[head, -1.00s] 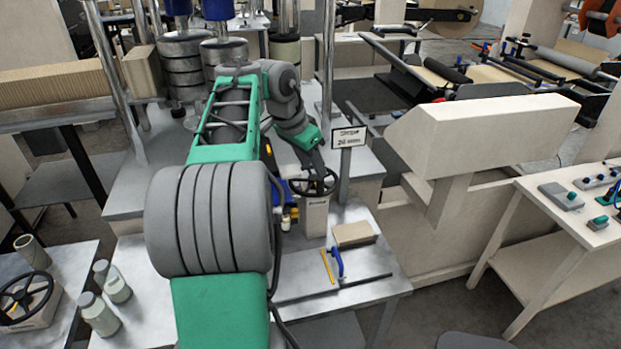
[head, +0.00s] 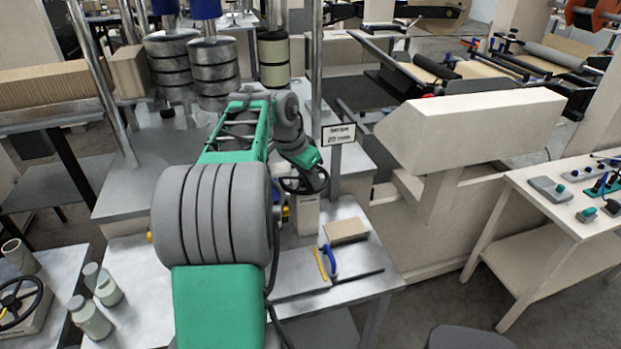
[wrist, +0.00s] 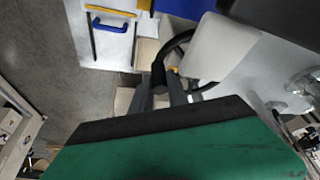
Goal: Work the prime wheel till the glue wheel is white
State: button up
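A black spoked handwheel (head: 304,180) on a beige box (head: 306,214) stands on the metal table beyond my arm; I take it for the prime wheel. My gripper (head: 314,165) reaches down to it. In the wrist view, the black rim (wrist: 180,42) carries a dark knob (wrist: 158,76), and my fingers (wrist: 159,84) lie close on both sides of it, seemingly shut on it. A second black handwheel (head: 18,303) is at the lower left. I cannot pick out the glue wheel or its colour for sure; a pale rounded block (wrist: 215,52) stands beside the rim.
A small sign (head: 338,134), its text hard to read, stands behind the handwheel. A blue-handled tool (head: 329,261), a yellow strip (head: 319,263) and a tan block (head: 346,231) lie right of it. Jars (head: 90,315) stand at left. A beige machine (head: 470,125) stands at right.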

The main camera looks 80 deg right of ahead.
grip_shut()
dwell(0.9)
